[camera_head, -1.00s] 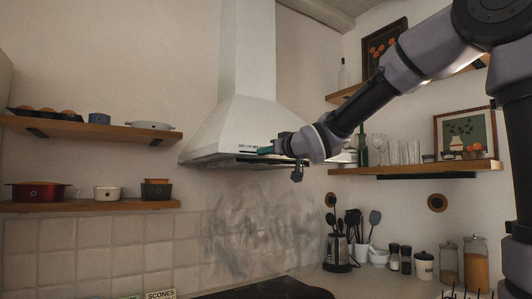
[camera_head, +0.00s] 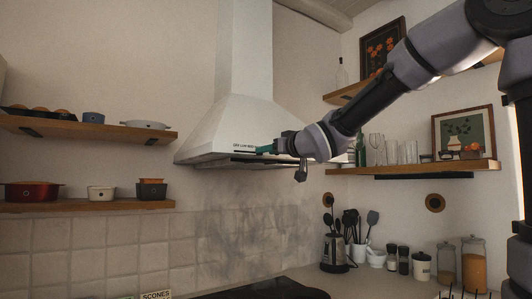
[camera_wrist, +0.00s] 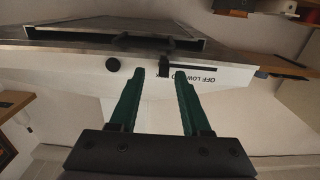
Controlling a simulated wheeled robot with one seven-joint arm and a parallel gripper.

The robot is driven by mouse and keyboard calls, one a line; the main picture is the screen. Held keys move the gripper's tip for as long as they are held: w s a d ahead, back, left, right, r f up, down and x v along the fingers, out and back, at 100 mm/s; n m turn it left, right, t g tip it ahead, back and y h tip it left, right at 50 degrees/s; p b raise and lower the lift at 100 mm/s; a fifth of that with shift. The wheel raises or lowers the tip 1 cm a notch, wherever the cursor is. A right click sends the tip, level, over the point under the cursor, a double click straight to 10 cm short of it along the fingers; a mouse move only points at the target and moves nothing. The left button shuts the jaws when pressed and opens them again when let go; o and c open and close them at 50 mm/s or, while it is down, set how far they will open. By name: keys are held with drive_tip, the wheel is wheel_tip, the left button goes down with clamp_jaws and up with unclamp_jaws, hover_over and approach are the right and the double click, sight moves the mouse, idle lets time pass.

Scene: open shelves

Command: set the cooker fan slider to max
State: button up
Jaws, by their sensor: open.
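The white cooker hood (camera_head: 236,122) hangs above the counter, with a printed label (camera_head: 243,147) on its front lower edge. My gripper (camera_head: 262,149) is at that front edge, just right of the visible lettering. In the wrist view my gripper (camera_wrist: 160,74) has its two green fingers apart. A small dark slider knob (camera_wrist: 163,69) shows between the fingertips, at one end of a dark slot (camera_wrist: 192,68). I cannot tell whether a finger touches it. The label also shows in the wrist view (camera_wrist: 208,77), partly covered by the right finger. A round black button (camera_wrist: 113,64) is left of the fingers.
Wooden shelves with pots stand at left (camera_head: 90,206), and a shelf with glasses (camera_head: 420,168) is at right, close to my arm. Utensils in a holder (camera_head: 334,252) and jars stand on the counter below. The space in front of the hood is otherwise clear.

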drive_tip(key=v, duration=0.9)
drive_tip(key=s+d+f+m+g+h, duration=0.1)
drive_tip(key=s+d+f+m+h, duration=0.1)
drive_tip(key=d+f+m+h, duration=0.45)
drive_tip(key=s+d+f+m+g+h, duration=0.15)
drive_tip(key=d+f, duration=0.25)
drive_tip(key=d, duration=0.6)
drive_tip(key=s+d+f+m+g, duration=0.3)
drive_tip(key=s+f+g, duration=0.2)
drive_tip(key=s+f, duration=0.4)
drive_tip(key=s, duration=0.4)
drive_tip(key=shift+s+d+f, duration=0.15)
drive_tip(key=shift+s+f, duration=0.05)
drive_tip(key=shift+s, duration=0.05)
